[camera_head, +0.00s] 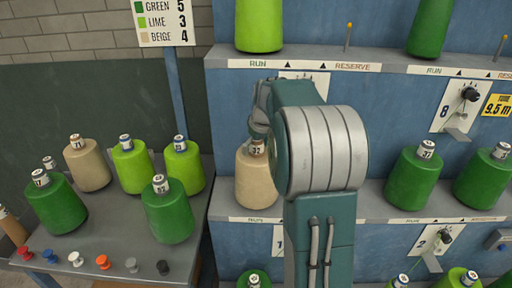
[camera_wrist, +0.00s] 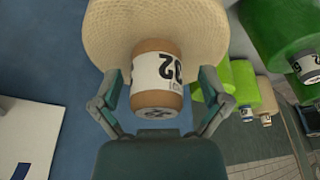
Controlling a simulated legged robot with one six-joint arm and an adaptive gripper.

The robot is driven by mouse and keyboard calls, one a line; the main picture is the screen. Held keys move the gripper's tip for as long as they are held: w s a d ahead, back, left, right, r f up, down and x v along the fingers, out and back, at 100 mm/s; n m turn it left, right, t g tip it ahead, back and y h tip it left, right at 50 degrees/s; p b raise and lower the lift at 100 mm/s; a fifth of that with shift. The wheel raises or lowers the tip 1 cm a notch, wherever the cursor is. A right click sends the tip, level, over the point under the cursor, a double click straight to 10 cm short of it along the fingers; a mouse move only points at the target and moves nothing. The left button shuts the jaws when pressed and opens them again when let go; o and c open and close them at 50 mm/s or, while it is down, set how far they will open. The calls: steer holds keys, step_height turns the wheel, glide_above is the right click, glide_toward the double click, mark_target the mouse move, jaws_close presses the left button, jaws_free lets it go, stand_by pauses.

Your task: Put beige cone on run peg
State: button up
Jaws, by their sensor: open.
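A beige cone (camera_head: 257,180) with a brown, labelled tip stands upright on the middle shelf, just above a RUN label, partly behind my arm. No peg shows under it. In the wrist view the beige cone (camera_wrist: 155,30) fills the top, its labelled tip pointing down the picture. My gripper (camera_wrist: 162,100) is open, one finger on each side of that tip, with small gaps that are hard to judge. In the head view my gripper is mostly hidden by my arm. Another beige cone (camera_head: 87,165) stands on the table at left.
Green and lime cones stand on the grey table (camera_head: 115,248), with several small coloured knobs along its front. A count sign (camera_head: 163,22) stands behind. Green cones (camera_head: 412,178) fill the middle shelf at right. Upper pegs (camera_head: 348,37) show beside RESERVE labels.

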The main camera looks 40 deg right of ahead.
steer(key=v, duration=1.1)
steer(key=s+a+r, duration=0.2)
steer(key=s+a, duration=0.3)
steer(key=a, duration=0.4)
steer(key=s+a+f+t, duration=0.1)
steer(key=s+a+f, duration=0.3)
steer(key=s+a, duration=0.4)
steer(key=s+a+f+t, duration=0.1)
steer(key=s+a+f, duration=0.4)
steer(key=s, duration=0.5)
steer(key=a, duration=0.2)
steer(key=shift+s+a, duration=0.25)
steer(key=shift+a, duration=0.15)
